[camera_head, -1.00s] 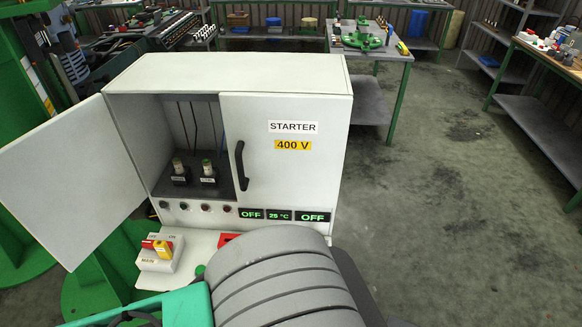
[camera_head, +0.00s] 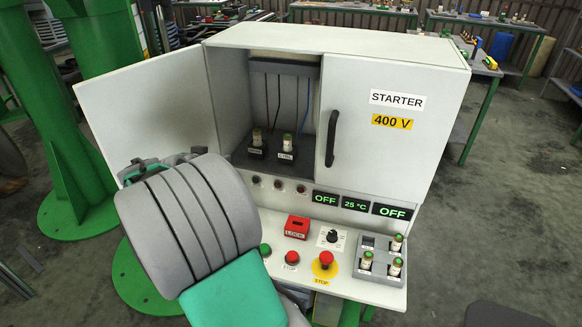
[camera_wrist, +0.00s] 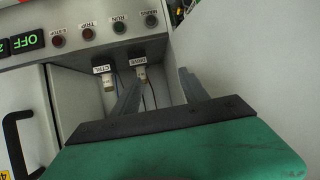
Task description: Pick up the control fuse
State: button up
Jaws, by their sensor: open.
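The control fuse (camera_head: 288,144), labelled CTRL, stands upright in the right-hand black holder inside the starter cabinet. In the wrist view the control fuse (camera_wrist: 107,84) is left of my gripper (camera_wrist: 158,84), beside the left finger and apart from it. The drive fuse (camera_head: 257,138) stands in the other holder. In the wrist view the drive fuse (camera_wrist: 141,73) lies between the directions of my two fingers. My gripper is open with nothing seen between the fingers. In the head view my arm hides the fingers.
The cabinet's left door (camera_head: 150,108) is open; the right door (camera_head: 385,130) is shut. A holder (camera_head: 375,272) with several green-topped fuses sits on the panel's right. A red LOCK block (camera_head: 297,227), stop button (camera_head: 326,259) and knob (camera_head: 332,236) stand on the panel.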

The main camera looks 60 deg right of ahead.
jog(key=s+d+f+m+g+h+b, duration=0.25)
jog(key=s+d+f, duration=0.3)
jog(key=d, duration=0.45)
jog(key=m+g+h+b, duration=0.1)
jog(key=g+h+b, duration=0.1)
jog(key=h, duration=0.2)
send_near(286, 146)
jog(key=shift+y, duration=0.25)
jog(key=d, duration=0.2)
jog(key=d+f, duration=0.1)
jog(key=shift+w+d+f, duration=0.2)
jog(key=shift+d, duration=0.2)
jog(key=d, duration=0.2)
jog(key=d+p, duration=0.1)
jog(key=d, duration=0.2)
jog(key=d+r+p, duration=0.1)
jog(key=d, duration=0.2)
jog(key=shift+s+r, duration=0.1)
jog(key=shift+s, duration=0.3)
jog(key=shift+a, duration=0.1)
jog(key=shift+c, duration=0.5)
grip_shut()
